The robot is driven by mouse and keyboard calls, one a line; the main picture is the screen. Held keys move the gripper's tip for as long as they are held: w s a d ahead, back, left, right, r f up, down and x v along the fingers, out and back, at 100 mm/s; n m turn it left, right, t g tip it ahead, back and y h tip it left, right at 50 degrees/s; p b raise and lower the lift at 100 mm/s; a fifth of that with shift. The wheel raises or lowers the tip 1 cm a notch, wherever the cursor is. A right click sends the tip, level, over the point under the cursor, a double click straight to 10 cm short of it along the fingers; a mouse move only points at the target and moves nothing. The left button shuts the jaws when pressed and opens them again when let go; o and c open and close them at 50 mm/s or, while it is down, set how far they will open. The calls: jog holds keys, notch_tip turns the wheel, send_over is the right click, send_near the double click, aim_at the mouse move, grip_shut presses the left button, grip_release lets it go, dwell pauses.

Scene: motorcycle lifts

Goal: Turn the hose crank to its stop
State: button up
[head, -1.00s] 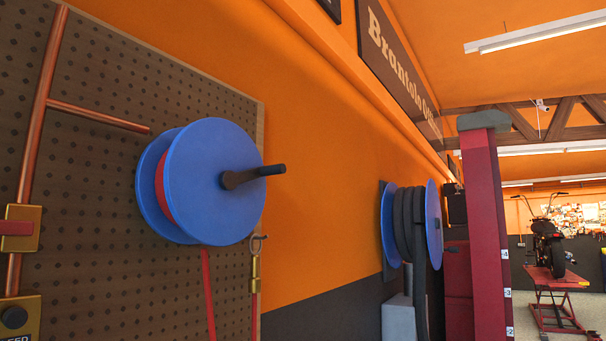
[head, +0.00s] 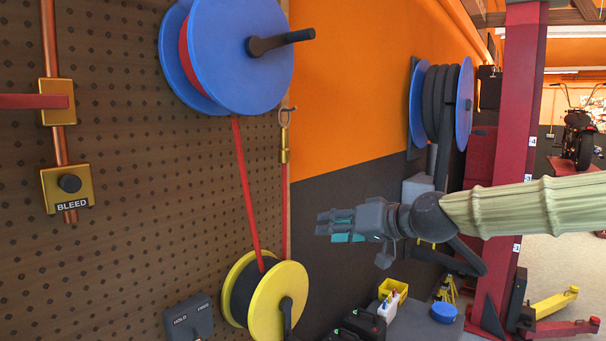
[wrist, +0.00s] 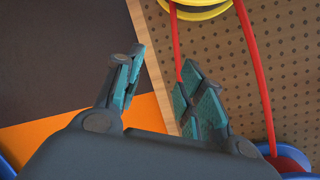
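A blue reel (head: 232,60) on the pegboard has a dark crank handle (head: 281,42) sticking out to the right. A red hose (head: 246,190) runs from it down to a yellow reel (head: 276,302), which has its own dark crank handle (head: 287,316), partly cut off by the frame. I cannot tell which crank is the hose crank. My gripper (head: 335,228) points left, right of the hose and between the reels in height, apart from both. In the wrist view my gripper (wrist: 162,65) is open and empty, with the yellow reel (wrist: 200,10) at the top.
A valve button marked BLEED (head: 69,184) and a HOLD box (head: 189,318) are on the pegboard. A second blue reel with black hose (head: 418,105) hangs on the far wall. A red lift post (head: 515,110) stands behind my arm. Bottles and cases sit low near the yellow reel.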

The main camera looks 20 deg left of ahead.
notch_tip(320, 180, up, 18)
jog(key=s+d+f+n+y, duration=0.1)
jog(key=s+n+y, duration=0.1)
jog(key=n+y, duration=0.2)
jog(key=n, duration=0.1)
send_near(290, 37)
jog(key=p+x, duration=0.2)
jog(key=x, duration=0.2)
jog(key=w+p+x, duration=0.1)
jog(key=p+x, duration=0.2)
jog(key=x, duration=0.1)
jog(key=shift+d+r, duration=0.15)
jog(key=shift+d, duration=0.05)
jog(key=shift+d, duration=0.1)
grip_shut()
